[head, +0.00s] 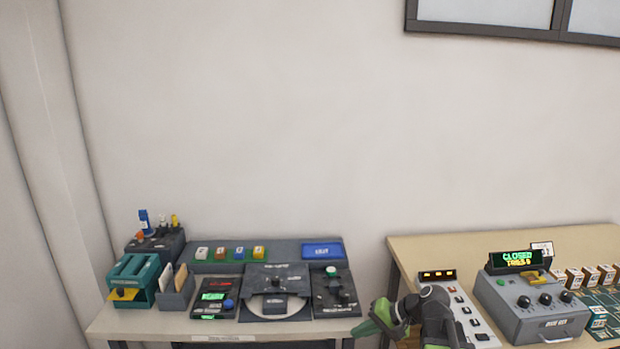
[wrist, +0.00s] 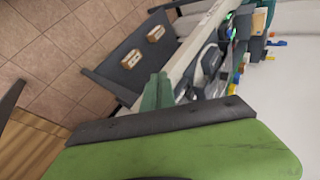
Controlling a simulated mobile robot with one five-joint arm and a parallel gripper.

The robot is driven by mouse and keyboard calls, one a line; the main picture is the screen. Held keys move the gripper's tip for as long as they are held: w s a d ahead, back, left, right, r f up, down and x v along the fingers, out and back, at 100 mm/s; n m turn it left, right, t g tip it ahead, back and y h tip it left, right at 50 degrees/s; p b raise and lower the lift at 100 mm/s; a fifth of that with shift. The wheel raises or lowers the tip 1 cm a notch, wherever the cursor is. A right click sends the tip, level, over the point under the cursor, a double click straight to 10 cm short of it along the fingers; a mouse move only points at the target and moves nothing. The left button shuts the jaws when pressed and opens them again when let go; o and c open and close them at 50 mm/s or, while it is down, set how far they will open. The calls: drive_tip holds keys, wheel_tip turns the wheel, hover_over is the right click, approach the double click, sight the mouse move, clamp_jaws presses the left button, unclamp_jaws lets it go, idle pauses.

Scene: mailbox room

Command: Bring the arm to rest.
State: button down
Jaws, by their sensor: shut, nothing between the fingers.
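My gripper (head: 364,329) is at the lower middle of the head view. It is in front of the gap between the two tables, near the left table's right edge. Its green fingers point left and slightly down. In the wrist view the fingers (wrist: 158,92) lie together, with nothing seen between them. My arm bends up beside the gripper, and its lower part is cut off by the frame's bottom edge.
The left table (head: 109,322) bears a dark console (head: 295,252), a teal rack (head: 132,277) and a card holder (head: 176,290). The right table (head: 437,250) bears a grey control box (head: 530,308) and a button panel (head: 470,312). A grey tray (wrist: 112,70) with two beige blocks shows in the wrist view.

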drive_tip(key=s+a+f+n+g+h+p, duration=0.1)
drive_tip(key=s+a+f+n+g+h, duration=0.15)
drive_tip(key=s+a, duration=0.35)
drive_tip(key=s+d+f+n+g+h, duration=0.1)
drive_tip(key=s+d+f+h, duration=0.1)
drive_tip(key=d+h, duration=0.3)
drive_tip(key=shift+s+d+h, duration=0.35)
drive_tip(key=shift+s+d, duration=0.1)
drive_tip(key=shift+d, duration=0.7)
drive_tip(key=shift+f, duration=0.1)
